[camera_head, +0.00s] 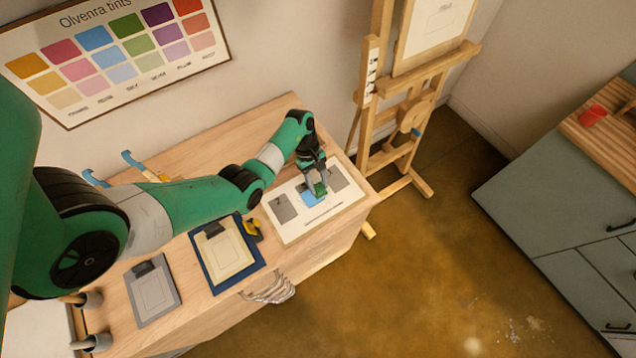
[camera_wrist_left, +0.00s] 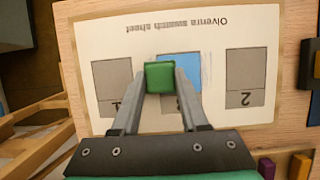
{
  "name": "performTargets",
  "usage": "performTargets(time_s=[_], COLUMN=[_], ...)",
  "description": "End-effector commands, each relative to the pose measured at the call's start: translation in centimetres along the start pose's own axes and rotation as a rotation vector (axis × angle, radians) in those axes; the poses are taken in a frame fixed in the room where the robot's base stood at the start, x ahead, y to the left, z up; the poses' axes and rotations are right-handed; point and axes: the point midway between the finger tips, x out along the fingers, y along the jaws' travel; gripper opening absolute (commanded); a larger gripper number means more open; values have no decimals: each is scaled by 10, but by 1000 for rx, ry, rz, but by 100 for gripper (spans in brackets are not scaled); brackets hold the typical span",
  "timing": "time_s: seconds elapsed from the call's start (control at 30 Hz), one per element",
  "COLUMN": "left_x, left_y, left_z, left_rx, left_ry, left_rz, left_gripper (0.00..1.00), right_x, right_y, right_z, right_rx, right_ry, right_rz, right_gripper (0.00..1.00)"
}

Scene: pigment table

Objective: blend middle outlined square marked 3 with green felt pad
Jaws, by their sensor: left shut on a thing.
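The white swatch sheet (camera_head: 322,214) lies near the right end of the wooden table and bears three outlined squares in a row. The middle square (camera_head: 309,199) is blue where it shows; in the left wrist view its visible upper part (camera_wrist_left: 188,66) is blue and its lower part is grey, partly behind my gripper. The neighbouring squares are grey. My left gripper (camera_wrist_left: 160,82) is shut on the green felt pad (camera_wrist_left: 159,76), which is over the middle square; whether it touches the sheet I cannot tell. The pad also shows in the head view (camera_head: 320,189). My right gripper is out of view.
A navy clipboard (camera_head: 211,275) with cream paper and a grey clipboard (camera_head: 153,290) lie left of the sheet. A yellow and black object (camera_head: 253,229) lies between the navy clipboard and the sheet. A wooden easel (camera_head: 412,82) stands beyond the table's right end.

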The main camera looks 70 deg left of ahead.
Motion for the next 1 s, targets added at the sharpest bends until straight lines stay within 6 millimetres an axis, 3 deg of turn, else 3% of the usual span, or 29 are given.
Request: performTargets(time_s=[0.27, 0.6, 1.0], left_x=[2, -2, -1], left_y=[-1, -24, -36], left_z=[-1, 1, 0], left_rx=[-1, -2, -2], left_ry=[0, -1, -1], left_rz=[0, -1, -1], left_gripper=[0, 0, 0], right_x=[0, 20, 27], right_y=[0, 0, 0], right_z=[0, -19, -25], right_rx=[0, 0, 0], right_ry=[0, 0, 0], right_rz=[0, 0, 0], right_gripper=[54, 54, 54])
